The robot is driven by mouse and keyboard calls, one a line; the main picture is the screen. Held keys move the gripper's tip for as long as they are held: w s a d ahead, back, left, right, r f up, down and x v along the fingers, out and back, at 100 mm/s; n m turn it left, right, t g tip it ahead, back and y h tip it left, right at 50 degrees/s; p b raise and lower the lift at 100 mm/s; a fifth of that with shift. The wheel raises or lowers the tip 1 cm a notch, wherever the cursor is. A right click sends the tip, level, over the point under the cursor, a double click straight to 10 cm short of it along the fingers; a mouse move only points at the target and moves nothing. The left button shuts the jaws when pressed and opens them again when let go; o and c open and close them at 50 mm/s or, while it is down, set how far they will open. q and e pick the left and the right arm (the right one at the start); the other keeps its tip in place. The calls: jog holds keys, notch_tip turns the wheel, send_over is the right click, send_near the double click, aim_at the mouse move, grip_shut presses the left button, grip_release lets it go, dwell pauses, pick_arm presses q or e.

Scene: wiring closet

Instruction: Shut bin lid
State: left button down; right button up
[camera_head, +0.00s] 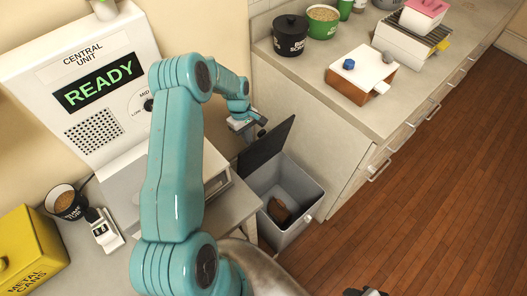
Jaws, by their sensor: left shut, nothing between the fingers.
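The grey bin (316,189) stands on the floor between the desk and the counter, with a brown item (279,211) inside. Its dark lid (267,147) is open and stands tilted up along the bin's far left edge. My left gripper (263,128) is shut and empty, just behind the top of the raised lid. I cannot tell whether it touches the lid. A small dark part at the bottom edge (367,292) looks like my right gripper, mostly cut off by the frame.
The central unit (95,140) reads READY at left. A yellow metal cans box (33,245) and a cup (66,203) stand at lower left. The counter (330,115) holds a black pot (290,37), a green pot (322,22) and a white-topped box (362,72). Wood floor (440,200) at right is clear.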

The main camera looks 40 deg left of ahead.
pick_arm(q)
notch_tip(320, 180, up, 8)
jog(key=p, duration=0.4)
dwell(0.4)
dwell(1.1)
